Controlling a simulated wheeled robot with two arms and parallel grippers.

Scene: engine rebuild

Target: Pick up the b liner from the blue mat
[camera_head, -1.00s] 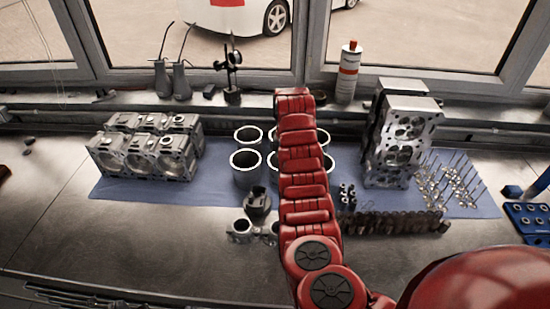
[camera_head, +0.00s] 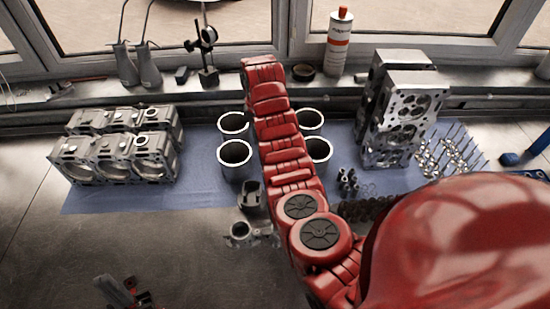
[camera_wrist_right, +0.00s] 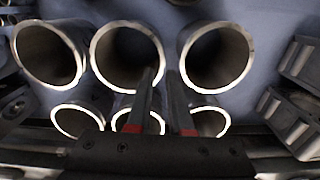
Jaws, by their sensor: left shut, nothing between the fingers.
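Several grey cylinder liners with bright rims stand upright in two rows on the blue mat (camera_head: 205,190). In the head view, two show left of my right arm, the nearer being a liner (camera_head: 235,158), and two right of it, the nearer being another liner (camera_head: 318,153). I see no letter marking the b liner. The right wrist view shows a middle liner (camera_wrist_right: 103,75) below my right gripper (camera_wrist_right: 162,73). Its fingers are apart, one over that liner's opening, one beside its rim; contact is unclear. My left gripper (camera_head: 122,290) is shut and empty, low at left.
Engine blocks (camera_head: 120,150) stand on the mat's left, a tall cylinder head (camera_head: 400,110) on its right, with valves (camera_head: 450,155) beside it. A piston (camera_head: 250,197) and connecting rod (camera_head: 240,233) lie in front of the liners.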

